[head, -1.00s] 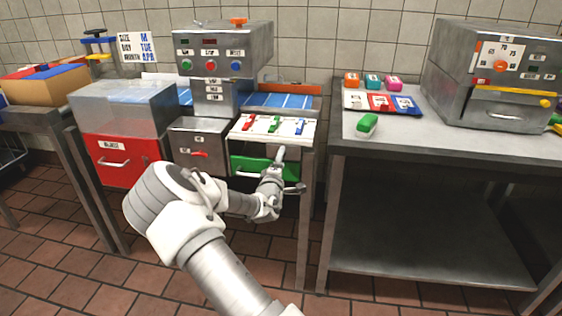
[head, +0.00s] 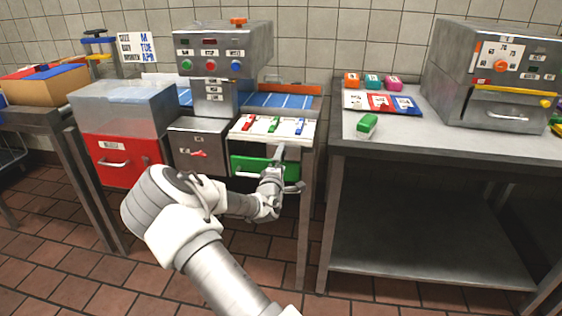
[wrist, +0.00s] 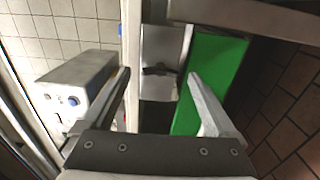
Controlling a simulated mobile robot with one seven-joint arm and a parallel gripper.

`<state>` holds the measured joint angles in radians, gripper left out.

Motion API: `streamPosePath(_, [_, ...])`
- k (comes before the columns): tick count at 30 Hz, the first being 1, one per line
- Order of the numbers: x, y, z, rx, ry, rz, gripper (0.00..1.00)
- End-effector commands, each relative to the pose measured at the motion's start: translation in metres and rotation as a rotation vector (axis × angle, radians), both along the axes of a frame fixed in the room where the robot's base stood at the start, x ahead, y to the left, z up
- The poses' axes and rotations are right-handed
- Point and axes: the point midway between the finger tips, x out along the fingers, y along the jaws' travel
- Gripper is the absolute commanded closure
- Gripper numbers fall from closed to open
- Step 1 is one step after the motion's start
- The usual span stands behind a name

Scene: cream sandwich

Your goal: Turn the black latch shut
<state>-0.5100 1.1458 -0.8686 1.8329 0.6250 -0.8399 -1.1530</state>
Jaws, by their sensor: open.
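A small dark latch (wrist: 159,70) shows in the wrist view on a grey metal panel, between my fingertips. In the head view I cannot make it out; my gripper covers that spot. My gripper (wrist: 158,78) is open, with one finger on each side of the latch. I cannot tell whether either finger touches it. In the head view my gripper (head: 279,156) is in front of the green drawer (head: 250,167), just under the white board's front edge. The green front also shows beside the right finger in the wrist view (wrist: 208,75).
The white board (head: 262,131) carries red, green and blue clips. A grey drawer with a red handle (head: 199,153) and a red drawer (head: 125,162) stand to the left. To the right, across a gap, is a steel table (head: 400,148) with a green block (head: 367,125).

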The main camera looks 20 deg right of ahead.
Motion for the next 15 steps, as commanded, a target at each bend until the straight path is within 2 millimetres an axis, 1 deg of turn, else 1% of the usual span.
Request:
streamPosePath(5, [-0.002, 0.002, 0.000, 0.001, 0.001, 0.000, 0.07])
streamPosePath(8, [-0.008, 0.006, 0.001, 0.001, 0.001, 0.001, 0.07])
streamPosePath(11, [-0.021, 0.015, 0.001, 0.002, 0.002, 0.001, 0.07])
streamPosePath(15, [-0.046, 0.033, 0.002, 0.001, 0.003, 0.003, 0.07])
